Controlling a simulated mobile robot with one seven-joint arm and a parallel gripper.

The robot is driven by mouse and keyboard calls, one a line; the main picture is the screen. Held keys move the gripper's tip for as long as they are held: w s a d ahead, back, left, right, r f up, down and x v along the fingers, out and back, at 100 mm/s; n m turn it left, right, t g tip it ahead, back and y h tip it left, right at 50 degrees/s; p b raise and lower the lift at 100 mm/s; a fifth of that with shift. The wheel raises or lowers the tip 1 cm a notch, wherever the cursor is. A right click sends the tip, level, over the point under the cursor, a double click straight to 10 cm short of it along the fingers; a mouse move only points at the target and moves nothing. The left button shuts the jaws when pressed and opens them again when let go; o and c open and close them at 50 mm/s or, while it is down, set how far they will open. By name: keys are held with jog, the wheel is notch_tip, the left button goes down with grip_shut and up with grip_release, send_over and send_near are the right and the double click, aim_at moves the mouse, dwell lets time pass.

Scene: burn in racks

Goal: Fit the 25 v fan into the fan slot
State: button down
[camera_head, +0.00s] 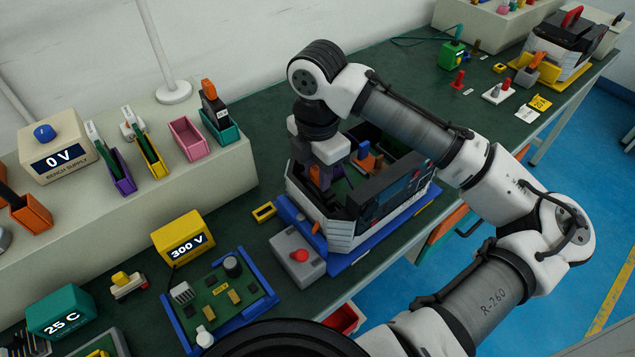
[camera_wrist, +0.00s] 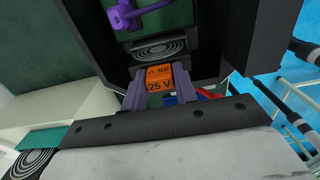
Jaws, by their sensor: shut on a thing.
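My gripper (camera_wrist: 160,98) is shut on the 25 V fan (camera_wrist: 160,78), a dark unit with an orange label reading 25 V. A ringed dark grille (camera_wrist: 160,48) shows just beyond the label. In the head view my gripper (camera_head: 321,178) reaches down into the left end of the open chassis (camera_head: 342,232), a pale box with a dark front panel. The held fan and the fan slot are hidden there by the gripper and chassis walls. I cannot tell whether the fan is seated.
Another dark fan with an orange label (camera_head: 212,97) stands in a teal holder on the back shelf. Inside the chassis are orange and blue parts and a green board (camera_wrist: 165,15) with a purple part. A grey red-button box (camera_head: 297,259) stands close in front.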

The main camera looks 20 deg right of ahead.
jog(key=shift+f, duration=0.75)
jog(key=shift+f+b, duration=0.2)
jog(key=shift+b, duration=0.1)
jog(key=c, duration=1.1)
grip_release()
notch_tip(320, 180, up, 12)
jog(key=shift+r, duration=0.2)
